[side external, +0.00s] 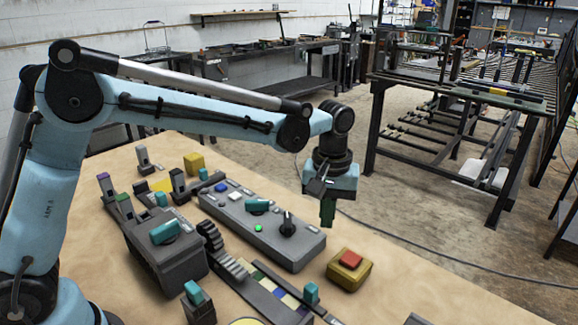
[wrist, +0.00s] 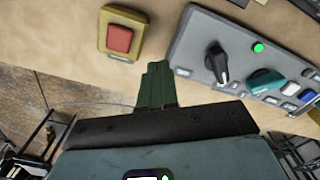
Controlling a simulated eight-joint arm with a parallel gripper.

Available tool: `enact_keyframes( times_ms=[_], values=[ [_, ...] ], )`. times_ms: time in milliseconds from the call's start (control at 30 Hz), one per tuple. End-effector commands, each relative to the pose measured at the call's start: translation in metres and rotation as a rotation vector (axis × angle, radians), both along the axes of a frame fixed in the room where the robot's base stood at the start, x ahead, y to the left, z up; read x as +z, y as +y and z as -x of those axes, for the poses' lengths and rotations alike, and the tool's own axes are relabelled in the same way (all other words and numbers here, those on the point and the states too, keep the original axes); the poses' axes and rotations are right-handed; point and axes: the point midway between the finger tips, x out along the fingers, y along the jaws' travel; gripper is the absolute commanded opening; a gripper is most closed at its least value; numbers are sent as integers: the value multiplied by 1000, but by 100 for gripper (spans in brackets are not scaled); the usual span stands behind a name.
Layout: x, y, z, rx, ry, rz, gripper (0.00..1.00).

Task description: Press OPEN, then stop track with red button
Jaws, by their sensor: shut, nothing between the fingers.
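The red button (side external: 351,259) sits on a yellow base on the table, right of the grey control panel (side external: 285,247). It also shows in the wrist view (wrist: 120,38). The panel carries a black knob (side external: 288,226), a lit green lamp (side external: 258,228), a teal switch (side external: 257,205) and small white and blue buttons. No OPEN label can be read. The track (side external: 240,273), a strip with coloured squares, lies in front of the panel. My gripper (side external: 327,217) is shut and empty. It hangs above the table near the panel's right end, apart from the red button.
A grey box with a teal knob (side external: 164,232) and a dark gear (side external: 213,240) stand left of the track. Teal-topped posts (side external: 311,293) stand along the front. A yellow block (side external: 194,162) is at the back. Bare table lies right of the red button.

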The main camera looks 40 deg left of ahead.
Motion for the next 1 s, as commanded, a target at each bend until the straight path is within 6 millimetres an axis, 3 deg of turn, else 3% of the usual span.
enact_keyframes(
  times_ms=[33,167,433,800,1000],
  values=[
    [0,-12,-1,-3,0,0,0],
    [-1,-25,-2,1,0,0,0],
    [-24,-60,-4,0,0,0,0],
    [-55,-61,-5,1,0,0,0],
    [-46,-61,-5,1,0,0,0]
  ],
)
